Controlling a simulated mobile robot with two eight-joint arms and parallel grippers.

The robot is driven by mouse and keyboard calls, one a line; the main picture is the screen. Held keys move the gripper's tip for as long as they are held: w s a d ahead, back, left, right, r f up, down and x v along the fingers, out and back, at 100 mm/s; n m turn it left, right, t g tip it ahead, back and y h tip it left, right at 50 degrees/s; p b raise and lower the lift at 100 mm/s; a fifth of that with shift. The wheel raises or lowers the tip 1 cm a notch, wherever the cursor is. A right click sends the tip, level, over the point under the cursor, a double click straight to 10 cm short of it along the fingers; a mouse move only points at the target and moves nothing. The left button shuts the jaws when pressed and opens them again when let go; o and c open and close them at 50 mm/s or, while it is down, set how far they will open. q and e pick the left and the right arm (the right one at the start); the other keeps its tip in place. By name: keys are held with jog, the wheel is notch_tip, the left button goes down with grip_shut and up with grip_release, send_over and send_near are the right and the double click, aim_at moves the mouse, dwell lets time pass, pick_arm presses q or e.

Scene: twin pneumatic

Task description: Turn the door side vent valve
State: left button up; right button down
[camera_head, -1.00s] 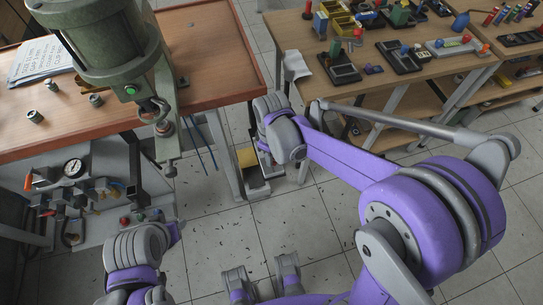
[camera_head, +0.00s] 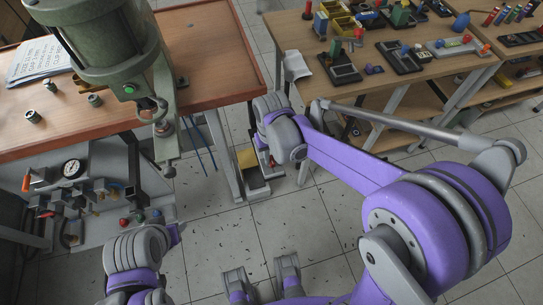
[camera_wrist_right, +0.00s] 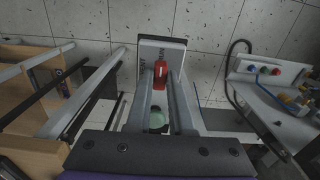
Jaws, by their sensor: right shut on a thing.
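A red valve handle (camera_wrist_right: 160,74) stands on a pale plate lettered VENT (camera_wrist_right: 148,50) in the right wrist view. My right gripper (camera_wrist_right: 161,86) has its long grey fingers on either side of the handle and is shut on it. A pale green round part (camera_wrist_right: 157,120) shows between the fingers, nearer the wrist. In the head view my right arm reaches to beside the bench leg, and its wrist hides most of the handle. My left arm shows at the lower left of the head view; its fingers are not visible.
A green press (camera_head: 108,55) stands on the wooden bench (camera_head: 205,60) at the left, with a gauge (camera_head: 73,168) and fittings below it. A second table (camera_head: 375,80) with small parts and trays is at the upper right. Open tiled floor (camera_head: 215,210) lies between.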

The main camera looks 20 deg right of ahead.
aim_at(272, 160)
dwell(0.4)
jog(key=c, duration=0.8)
grip_release()
jog(key=shift+r, duration=0.1)
notch_tip(272, 160, up, 11)
jog(key=p, duration=0.1)
